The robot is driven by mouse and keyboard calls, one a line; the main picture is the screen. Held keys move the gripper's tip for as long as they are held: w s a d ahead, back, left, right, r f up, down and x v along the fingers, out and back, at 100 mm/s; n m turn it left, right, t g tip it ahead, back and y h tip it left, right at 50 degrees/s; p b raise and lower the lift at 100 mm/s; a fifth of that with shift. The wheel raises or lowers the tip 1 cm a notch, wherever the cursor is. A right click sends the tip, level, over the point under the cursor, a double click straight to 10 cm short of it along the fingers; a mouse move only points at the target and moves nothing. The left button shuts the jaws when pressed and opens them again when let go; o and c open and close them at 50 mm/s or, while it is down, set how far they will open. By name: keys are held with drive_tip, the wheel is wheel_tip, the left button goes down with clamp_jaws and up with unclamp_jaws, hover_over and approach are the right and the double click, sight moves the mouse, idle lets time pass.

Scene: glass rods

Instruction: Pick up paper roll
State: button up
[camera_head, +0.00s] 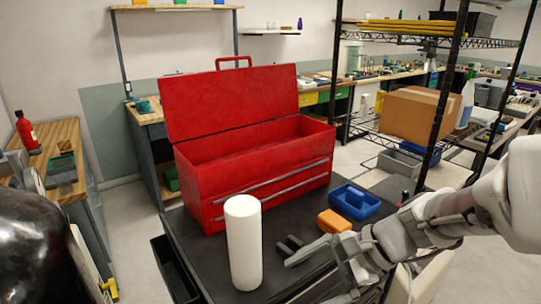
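The paper roll (243,243) is a plain white cylinder. It stands upright on the dark table top, in front of the left part of a red toolbox. My gripper (291,246) is just right of the roll and points left towards it. Its dark fingertips show apart from each other with nothing between them, so it looks open and empty. A gap of table shows between the fingertips and the roll. My arm comes in from the right edge.
The open red toolbox (255,180) stands behind the roll. A blue caddy (354,202) and an orange object (334,221) lie close behind my gripper. A wire shelf with a cardboard box (415,114) stands at the right. Bare table (190,236) shows left of the roll.

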sight(236, 264)
drive_tip(key=w+f+m+t+y+b, duration=0.2)
drive_tip(key=w+f+m+t+y, duration=0.15)
drive_tip(key=w+m, duration=0.45)
drive_tip(key=shift+g, duration=0.25)
drive_tip(key=b+x, duration=0.2)
drive_tip(key=x, duration=1.4)
drive_tip(key=shift+a+r+b, duration=0.1)
drive_tip(key=shift+a+b, duration=0.15)
drive_tip(key=shift+b, duration=0.1)
drive_tip(key=shift+s, duration=0.1)
drive_tip(key=shift+c, duration=0.2)
drive_tip(key=shift+r+y, duration=0.1)
drive_tip(key=shift+y, duration=0.15)
drive_tip(key=c, duration=1.4)
